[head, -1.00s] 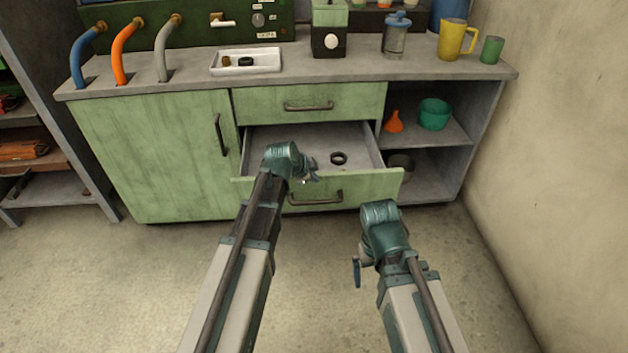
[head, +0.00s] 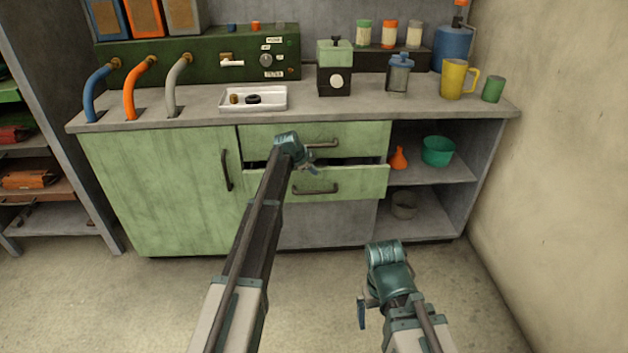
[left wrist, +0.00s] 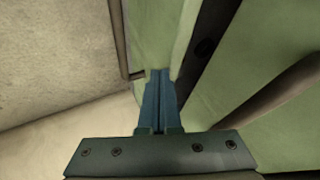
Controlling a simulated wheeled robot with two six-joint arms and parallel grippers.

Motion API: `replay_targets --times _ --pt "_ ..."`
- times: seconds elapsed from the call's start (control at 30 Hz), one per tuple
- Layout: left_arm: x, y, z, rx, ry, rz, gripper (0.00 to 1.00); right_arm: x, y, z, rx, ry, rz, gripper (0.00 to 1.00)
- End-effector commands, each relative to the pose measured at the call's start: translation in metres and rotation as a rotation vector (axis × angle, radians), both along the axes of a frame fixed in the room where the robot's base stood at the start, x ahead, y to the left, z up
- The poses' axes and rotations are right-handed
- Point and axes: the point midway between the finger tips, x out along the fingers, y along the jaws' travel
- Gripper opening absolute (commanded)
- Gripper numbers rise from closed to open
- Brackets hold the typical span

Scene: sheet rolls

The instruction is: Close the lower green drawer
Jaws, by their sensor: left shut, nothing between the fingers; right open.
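The lower green drawer (head: 352,183) is pushed most of the way in; a narrow dark gap shows above its front, so it stands slightly out. Its dark bar handle (head: 316,189) faces me. My left gripper (head: 313,168) is shut and empty, at the top edge of the drawer front. In the left wrist view its blue fingertips (left wrist: 160,74) meet or nearly meet the edge of the drawer front (left wrist: 151,35); contact is hard to tell. My right gripper (head: 362,308) is open and empty, low over the floor, away from the cabinet. The drawer's inside is hidden.
The upper green drawer (head: 365,138) is shut, just above. A green cabinet door (head: 160,190) is at left and open shelves (head: 435,177) with a green bowl (head: 438,151) at right. The worktop holds a white tray (head: 280,104) and a yellow mug (head: 455,80). The floor in front is clear.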

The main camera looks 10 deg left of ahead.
Motion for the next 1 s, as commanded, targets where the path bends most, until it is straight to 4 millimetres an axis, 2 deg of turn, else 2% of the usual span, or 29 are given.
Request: replay_targets --times 0.1,0.33,0.8,1.0 --pt "0.014 0.004 0.000 0.000 0.000 0.000 0.00 0.000 0.000 0.000 0.000 0.000 0.000 1.00" --pt "0.022 0.006 0.000 0.000 0.000 0.000 0.00 0.000 0.000 0.000 0.000 0.000 0.000 1.00" --pt "0.021 0.006 0.000 0.000 0.000 0.000 0.00 0.000 0.000 0.000 0.000 0.000 0.000 1.00" --pt "0.011 -0.001 0.000 0.000 0.001 -0.001 0.00 0.000 0.000 0.000 0.000 0.000 0.000 1.00"
